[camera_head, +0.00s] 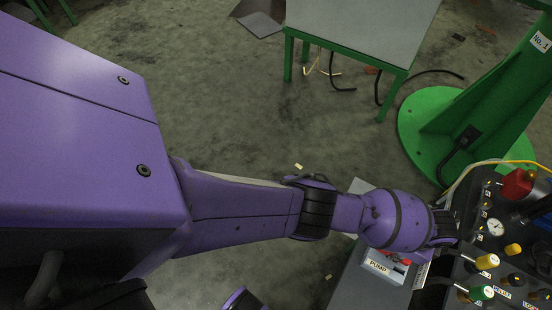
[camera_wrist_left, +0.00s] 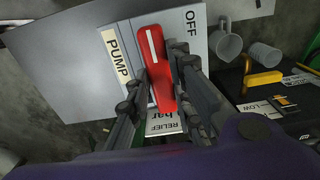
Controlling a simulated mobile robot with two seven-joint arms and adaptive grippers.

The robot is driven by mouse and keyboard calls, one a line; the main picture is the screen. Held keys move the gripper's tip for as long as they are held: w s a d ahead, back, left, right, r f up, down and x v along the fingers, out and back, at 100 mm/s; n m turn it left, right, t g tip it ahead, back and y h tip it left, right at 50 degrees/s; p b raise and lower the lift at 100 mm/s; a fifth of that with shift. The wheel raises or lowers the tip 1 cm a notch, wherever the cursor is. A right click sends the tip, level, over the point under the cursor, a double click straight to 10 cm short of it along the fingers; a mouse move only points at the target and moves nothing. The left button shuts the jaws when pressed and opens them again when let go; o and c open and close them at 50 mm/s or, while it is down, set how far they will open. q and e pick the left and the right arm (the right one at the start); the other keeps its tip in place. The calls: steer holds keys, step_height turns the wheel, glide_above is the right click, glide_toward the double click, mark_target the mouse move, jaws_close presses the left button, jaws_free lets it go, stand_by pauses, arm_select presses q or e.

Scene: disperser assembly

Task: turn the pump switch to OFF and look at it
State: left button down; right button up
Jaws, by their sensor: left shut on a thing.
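The pump switch is a red handle (camera_wrist_left: 157,70) with a white line along its upper end, set on a pale box (camera_wrist_left: 183,42) with the labels PUMP (camera_wrist_left: 117,56) and OFF (camera_wrist_left: 190,21). My left gripper (camera_wrist_left: 161,66) is shut on the red handle, one finger on each side. The white line lies between the two labels; I cannot tell exactly which position it marks. In the head view the PUMP box (camera_head: 382,272) is at lower right, with my left gripper (camera_head: 441,232) over its right side hiding most of the handle. My right gripper is not in view.
A dark control panel (camera_head: 513,240) with a gauge (camera_head: 495,227) and several coloured knobs stands to the right. A green stand (camera_head: 430,125) is behind it. A green-framed table (camera_head: 360,35) is at the back. Two grey cups (camera_wrist_left: 228,40) show in the wrist view.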

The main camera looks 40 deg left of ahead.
arm_select(q)
steer(key=shift+s+f, duration=0.1)
steer(key=c, duration=1.6)
jaws_free()
steer(key=shift+o, duration=0.2)
steer(key=shift+r, duration=0.25)
step_height(320, 180, up, 12)
steer(key=shift+f, duration=0.15)
